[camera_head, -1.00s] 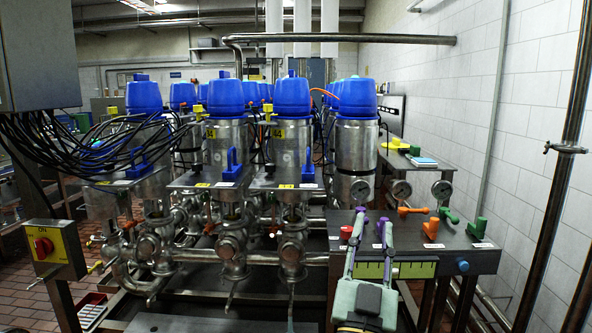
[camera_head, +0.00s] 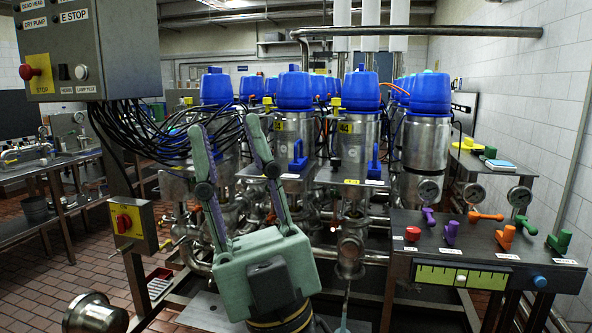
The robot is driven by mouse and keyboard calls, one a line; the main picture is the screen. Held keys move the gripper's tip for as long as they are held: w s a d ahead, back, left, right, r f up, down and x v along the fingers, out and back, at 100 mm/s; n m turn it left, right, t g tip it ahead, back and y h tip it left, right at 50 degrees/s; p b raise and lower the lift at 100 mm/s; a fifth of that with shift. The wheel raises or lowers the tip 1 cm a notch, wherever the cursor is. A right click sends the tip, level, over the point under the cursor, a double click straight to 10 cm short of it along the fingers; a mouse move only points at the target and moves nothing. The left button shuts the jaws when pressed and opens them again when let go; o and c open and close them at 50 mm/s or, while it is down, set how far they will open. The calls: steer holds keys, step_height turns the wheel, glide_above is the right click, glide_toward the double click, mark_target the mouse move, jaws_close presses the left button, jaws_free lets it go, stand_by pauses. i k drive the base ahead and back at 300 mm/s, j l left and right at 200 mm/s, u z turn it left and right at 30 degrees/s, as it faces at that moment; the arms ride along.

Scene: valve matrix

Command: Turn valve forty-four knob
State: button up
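A steel valve with a blue cap (camera_head: 360,90) stands in the front row and bears a yellow label (camera_head: 345,127) that seems to read 44, though the print is small. A blue upright handle (camera_head: 374,165) stands on the plate at its front right, and a small yellow knob (camera_head: 335,104) sits at its upper left. My gripper (camera_head: 224,122) is raised in front of the valves to the left, fingers spread and empty. It is apart from the labelled valve. Its fingers hide part of the valve at left.
A similar valve (camera_head: 294,91) with its own blue handle (camera_head: 297,158) stands just left. A panel (camera_head: 400,268) with coloured handles and gauges is at right. A control box (camera_head: 90,50) with hanging black cables is at upper left. The tiled floor (camera_head: 60,270) is open at left.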

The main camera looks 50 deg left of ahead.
mark_target(335, 162)
steer(key=u, duration=1.3)
